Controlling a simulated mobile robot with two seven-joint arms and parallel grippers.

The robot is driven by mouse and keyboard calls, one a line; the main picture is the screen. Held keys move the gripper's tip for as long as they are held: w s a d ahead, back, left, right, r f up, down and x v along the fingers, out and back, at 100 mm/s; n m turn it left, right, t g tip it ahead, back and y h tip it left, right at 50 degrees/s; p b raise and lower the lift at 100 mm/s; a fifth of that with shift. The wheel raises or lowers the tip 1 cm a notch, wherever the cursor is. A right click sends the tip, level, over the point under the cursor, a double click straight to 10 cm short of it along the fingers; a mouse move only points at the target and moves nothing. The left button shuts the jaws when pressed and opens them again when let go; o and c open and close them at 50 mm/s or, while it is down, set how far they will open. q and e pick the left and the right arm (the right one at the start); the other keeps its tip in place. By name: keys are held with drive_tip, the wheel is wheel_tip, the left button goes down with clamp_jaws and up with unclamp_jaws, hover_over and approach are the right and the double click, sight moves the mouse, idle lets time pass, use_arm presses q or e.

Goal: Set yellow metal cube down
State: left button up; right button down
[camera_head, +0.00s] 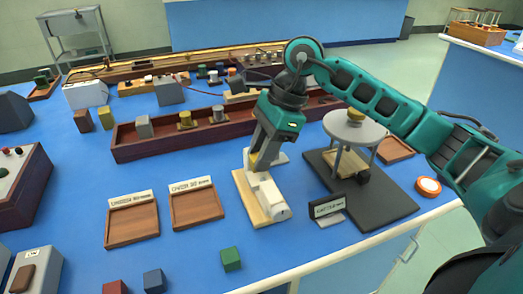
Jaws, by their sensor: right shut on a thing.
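My right gripper (259,163) is shut on a small yellow cube (254,160), mostly hidden by the fingers. It hangs low over the back part of a white device on a pale wooden base (247,205). I cannot tell whether the cube touches the device. Two shallow wooden trays with label cards stand left of it: one at the left (131,224) and one nearer the device (196,207). Both look empty. My left gripper is not in view.
A long dark wooden rack (160,150) holding metal pieces runs behind. A round-topped stand (352,128) with a yellow piece on top stands on a black board (385,208) at right. A green cube (231,259) and blue cube (154,281) lie in front.

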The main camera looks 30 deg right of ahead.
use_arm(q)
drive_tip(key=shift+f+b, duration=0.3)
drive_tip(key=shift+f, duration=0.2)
use_arm(e)
drive_tip(key=shift+f, duration=0.4)
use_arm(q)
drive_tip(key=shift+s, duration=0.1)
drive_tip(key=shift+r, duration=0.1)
use_arm(e)
drive_tip(key=c, duration=0.8)
unclamp_jaws()
drive_tip(key=shift+s, duration=0.1)
drive_tip(key=shift+c, duration=0.2)
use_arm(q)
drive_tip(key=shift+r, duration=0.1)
use_arm(e)
drive_tip(key=shift+r+p, duration=0.35)
drive_tip(key=shift+p, duration=0.05)
use_arm(q)
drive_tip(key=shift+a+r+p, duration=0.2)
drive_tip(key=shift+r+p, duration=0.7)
drive_tip(key=shift+p, duration=0.25)
use_arm(e)
drive_tip(key=w+v, duration=0.1)
drive_tip(key=v, duration=1.1)
drive_tip(key=shift+s+r, duration=0.3)
drive_tip(key=shift+s, duration=0.1)
